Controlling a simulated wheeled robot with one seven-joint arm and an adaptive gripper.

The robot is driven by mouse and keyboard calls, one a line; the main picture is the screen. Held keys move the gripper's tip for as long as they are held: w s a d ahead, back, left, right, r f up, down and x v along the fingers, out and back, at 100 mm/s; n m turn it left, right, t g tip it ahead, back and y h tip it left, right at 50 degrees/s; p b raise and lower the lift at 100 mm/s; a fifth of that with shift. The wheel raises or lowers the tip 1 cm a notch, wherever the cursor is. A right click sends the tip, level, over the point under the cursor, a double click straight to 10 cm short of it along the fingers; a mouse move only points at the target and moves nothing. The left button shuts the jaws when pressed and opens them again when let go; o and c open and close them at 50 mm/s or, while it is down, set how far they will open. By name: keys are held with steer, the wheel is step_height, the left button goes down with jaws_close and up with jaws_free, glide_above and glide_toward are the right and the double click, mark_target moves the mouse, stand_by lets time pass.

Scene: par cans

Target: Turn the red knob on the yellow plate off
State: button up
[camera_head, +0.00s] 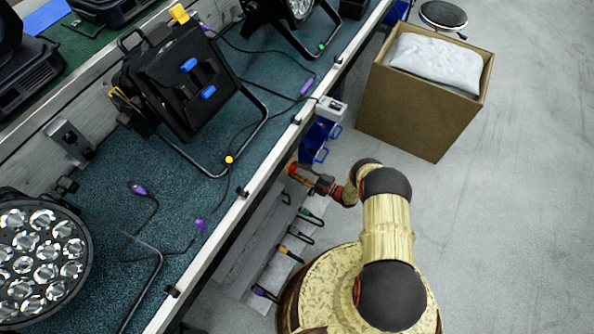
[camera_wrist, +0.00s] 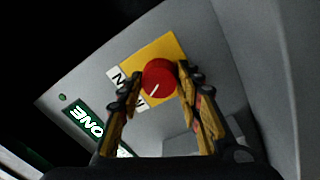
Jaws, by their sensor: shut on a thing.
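The red knob (camera_wrist: 159,78) sits on the yellow plate (camera_wrist: 166,54) in the wrist view. A white pointer line on the knob slants toward the lower left. White labels with black letters lie beside the plate, partly hidden by my finger. My gripper (camera_wrist: 158,82) has one finger on each side of the knob, with the fingertips shut on it. In the head view my gripper (camera_head: 293,169) reaches to the side of the workbench below its edge. The knob and the plate cannot be made out clearly there.
The plate is on a grey panel with a green sign (camera_wrist: 88,121). In the head view the workbench (camera_head: 225,222) carries several stage lights and cables. Blue bins (camera_head: 316,140) are close to my gripper. A cardboard box (camera_head: 402,112) stands to the right, with open floor beyond.

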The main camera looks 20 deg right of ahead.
steer(key=shift+n, duration=2.1)
steer(key=o, duration=1.1)
steer(key=shift+o, duration=0.3)
steer(key=r+v, duration=0.1)
steer(key=v, duration=1.1)
steer(key=shift+f, duration=0.5)
steer(key=shift+w+d, duration=0.1)
